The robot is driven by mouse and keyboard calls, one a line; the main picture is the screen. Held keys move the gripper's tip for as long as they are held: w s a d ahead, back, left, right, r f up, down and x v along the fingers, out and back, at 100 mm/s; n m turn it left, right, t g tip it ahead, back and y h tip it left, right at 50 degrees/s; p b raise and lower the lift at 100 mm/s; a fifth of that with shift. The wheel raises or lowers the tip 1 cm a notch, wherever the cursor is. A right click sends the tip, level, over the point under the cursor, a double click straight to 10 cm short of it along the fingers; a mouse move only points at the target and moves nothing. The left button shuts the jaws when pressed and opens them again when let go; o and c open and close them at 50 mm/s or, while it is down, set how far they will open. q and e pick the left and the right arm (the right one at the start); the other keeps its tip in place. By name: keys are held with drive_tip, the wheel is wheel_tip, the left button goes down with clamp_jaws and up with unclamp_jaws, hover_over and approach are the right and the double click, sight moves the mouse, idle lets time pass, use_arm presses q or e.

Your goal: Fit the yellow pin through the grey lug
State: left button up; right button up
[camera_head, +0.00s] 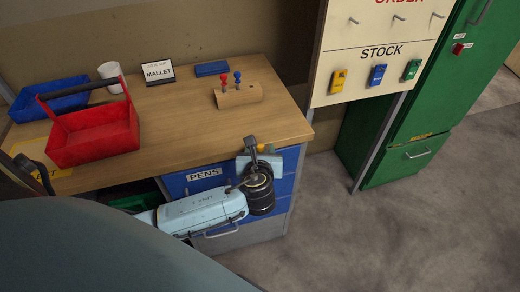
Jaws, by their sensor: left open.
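My left gripper (260,152) is at the front right corner of the wooden bench, in front of the blue drawers. Its jaws are open. A small yellow spot shows by the fingers; I cannot tell whether it is the yellow pin or part of the gripper. A wooden block (241,96) on the bench holds a red-topped pin (224,84) and a blue-topped pin (237,78), both upright. No yellow pin shows clearly in the block. I cannot make out the grey lug. My right gripper is not in view.
The bench (185,113) also bears a red tote (95,140), a blue tray (48,97), a white cup (110,73), a MALLET sign (158,73) and a blue box (212,68). A STOCK board (350,95) and green cabinet (420,85) stand right. Floor at right is clear.

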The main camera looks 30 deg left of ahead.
use_arm(q)
drive_tip(key=p+v, duration=0.2)
drive_tip(key=v, duration=1.1)
drive_tip(key=shift+s, duration=0.15)
drive_tip(key=shift+d, duration=0.1)
drive_tip(key=s+a+f+n+g+h+b, duration=0.1)
drive_tip(key=s+f+n+g+h, duration=0.2)
drive_tip(key=f, duration=1.1)
drive_tip(key=s+a+f+n+g+h, duration=0.1)
drive_tip(key=s+f+n+g, duration=0.3)
drive_tip(key=f, duration=1)
drive_tip(key=s+f+n+g+h, duration=0.1)
drive_tip(key=s+f+n+g, duration=0.1)
drive_tip(key=s+f+n, duration=0.7)
drive_tip(key=s+a+f+n+g+h, duration=0.1)
drive_tip(key=s+f+n+h, duration=0.1)
drive_tip(key=s+f+n, duration=0.7)
drive_tip(key=s+n+b, duration=0.1)
drive_tip(key=s+n, duration=0.1)
drive_tip(key=s, duration=0.5)
drive_tip(key=shift+f+g, duration=0.25)
drive_tip(key=shift+g, duration=0.15)
drive_tip(key=shift+s, duration=0.1)
